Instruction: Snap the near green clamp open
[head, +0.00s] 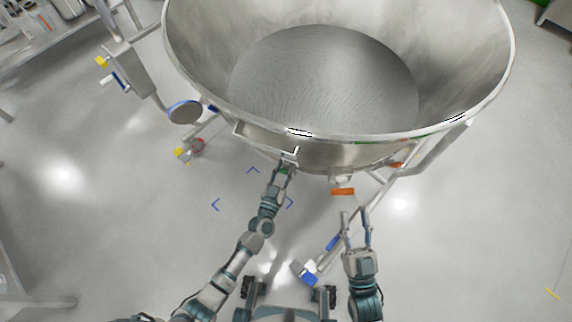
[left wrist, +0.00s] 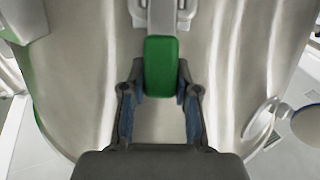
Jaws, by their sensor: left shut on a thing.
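The near green clamp (left wrist: 161,68) is on the steel wall of the large bowl (left wrist: 90,60), its green handle hanging from a metal bracket. My left gripper (left wrist: 161,95) is shut on the green handle, with one finger on each side of it in the left wrist view. In the head view my left gripper (head: 283,170) reaches up under the bowl's near rim, and only a little green shows between its fingers. My right gripper (head: 357,230) is open and empty, below and right of the bowl's near side.
The wide steel bowl (head: 205,75) fills the top of the head view. An orange handle (head: 343,191) sits under its near side, right of my left gripper. Frame legs with blue and yellow parts stand around it. The floor (head: 130,210) at left is clear.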

